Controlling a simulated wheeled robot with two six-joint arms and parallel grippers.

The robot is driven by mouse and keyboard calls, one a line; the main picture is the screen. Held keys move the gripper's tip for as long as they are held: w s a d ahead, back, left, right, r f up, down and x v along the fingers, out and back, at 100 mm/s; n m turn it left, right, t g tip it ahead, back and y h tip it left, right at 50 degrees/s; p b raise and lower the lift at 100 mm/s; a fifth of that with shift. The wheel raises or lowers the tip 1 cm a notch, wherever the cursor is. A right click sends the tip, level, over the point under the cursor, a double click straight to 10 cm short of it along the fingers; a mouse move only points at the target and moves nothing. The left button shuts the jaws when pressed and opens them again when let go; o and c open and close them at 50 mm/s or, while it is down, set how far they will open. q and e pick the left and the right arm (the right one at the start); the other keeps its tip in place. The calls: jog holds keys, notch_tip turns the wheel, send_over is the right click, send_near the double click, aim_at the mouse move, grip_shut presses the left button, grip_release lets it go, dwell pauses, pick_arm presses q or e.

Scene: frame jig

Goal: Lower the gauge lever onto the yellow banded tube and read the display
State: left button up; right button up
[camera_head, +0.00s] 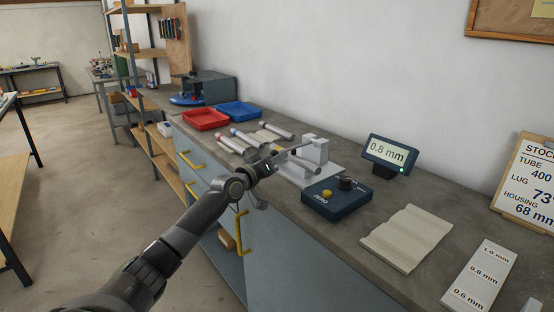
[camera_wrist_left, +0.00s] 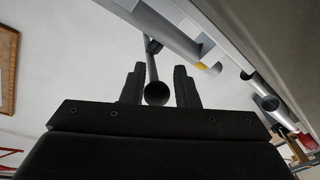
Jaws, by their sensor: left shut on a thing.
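The gauge (camera_head: 316,150) is a pale upright block on a light base on the bench. Its thin grey lever (camera_head: 293,148) reaches left to my left gripper (camera_head: 266,166). In the left wrist view the fingers of my left gripper (camera_wrist_left: 158,88) stand either side of the lever's round dark end (camera_wrist_left: 157,94), shut on it. A grey tube with a yellow band (camera_wrist_left: 201,66) shows beyond the right finger; whether the lever touches it I cannot tell. The display (camera_head: 389,154) reads 0.8 mm, with a green light below. My right gripper is not in view.
Several tubes (camera_head: 246,138) lie left of the gauge, near red (camera_head: 205,119) and blue (camera_head: 240,111) trays. A dark control box (camera_head: 336,198) with a yellow button stands in front.

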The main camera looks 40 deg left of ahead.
pick_arm(q)
jog(key=shift+a+f, duration=0.25)
jog(key=shift+f, duration=0.1)
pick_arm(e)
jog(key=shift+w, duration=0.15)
pick_arm(q)
jog(key=shift+o, duration=0.2)
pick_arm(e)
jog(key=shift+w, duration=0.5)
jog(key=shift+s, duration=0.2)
pick_arm(q)
jog(key=o, duration=0.4)
jog(key=shift+a, duration=0.1)
jog(key=shift+o, duration=1)
jog(key=shift+a, duration=0.25)
jog(key=shift+d, duration=0.1)
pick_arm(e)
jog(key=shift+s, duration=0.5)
pick_arm(q)
jog(key=shift+r, duration=0.1)
